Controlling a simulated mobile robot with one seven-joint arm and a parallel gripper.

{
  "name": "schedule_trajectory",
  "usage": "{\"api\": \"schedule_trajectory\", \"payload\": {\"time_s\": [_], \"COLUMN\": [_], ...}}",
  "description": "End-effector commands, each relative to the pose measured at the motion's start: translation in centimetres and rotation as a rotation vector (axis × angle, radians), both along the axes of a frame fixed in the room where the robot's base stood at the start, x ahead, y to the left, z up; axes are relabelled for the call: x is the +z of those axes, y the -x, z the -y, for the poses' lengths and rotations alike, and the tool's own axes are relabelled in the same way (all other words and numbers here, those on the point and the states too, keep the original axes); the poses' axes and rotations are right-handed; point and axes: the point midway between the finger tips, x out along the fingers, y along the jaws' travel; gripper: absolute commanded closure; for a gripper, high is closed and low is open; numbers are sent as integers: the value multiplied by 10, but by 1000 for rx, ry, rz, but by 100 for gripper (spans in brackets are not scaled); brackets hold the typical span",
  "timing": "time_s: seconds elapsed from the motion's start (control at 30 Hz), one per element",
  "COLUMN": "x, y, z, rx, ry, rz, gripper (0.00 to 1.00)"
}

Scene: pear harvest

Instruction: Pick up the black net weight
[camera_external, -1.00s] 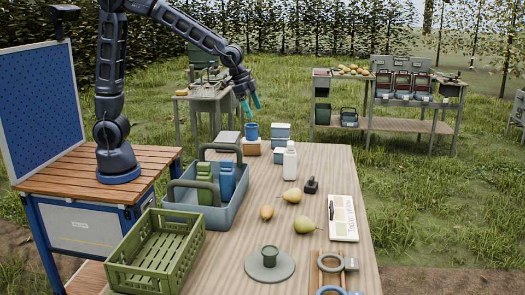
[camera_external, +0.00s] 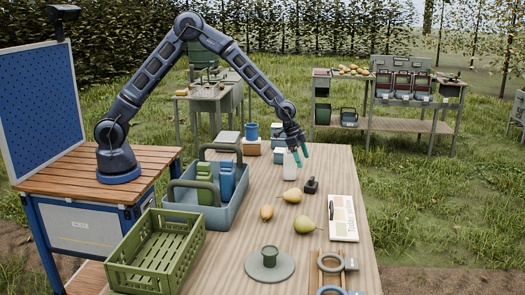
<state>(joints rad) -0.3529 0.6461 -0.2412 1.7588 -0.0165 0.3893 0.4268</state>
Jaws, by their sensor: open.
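The black net weight (camera_external: 311,186) is a small dark block with a knob on top. It stands on the wooden table, right of the middle. My gripper (camera_external: 301,158) has teal fingertips that point down. The gripper is apart from the weight, which is in full view.
Pears (camera_external: 305,225) lie close in front and to the left of the weight. A notepad (camera_external: 343,218) lies to its right. A blue-grey caddy (camera_external: 225,212) and a green crate (camera_external: 155,255) stand left. The weight's immediate right side is clear.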

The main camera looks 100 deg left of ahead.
Motion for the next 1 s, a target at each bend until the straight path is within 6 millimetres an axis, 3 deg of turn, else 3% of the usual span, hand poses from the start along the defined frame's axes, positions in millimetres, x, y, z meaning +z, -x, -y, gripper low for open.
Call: {"api": "schedule_trajectory", "payload": {"time_s": [1.0], "x": [-87], "y": [-37], "z": [8], "rx": [-2], "ry": [4], "rz": [0], "gripper": [15]}}
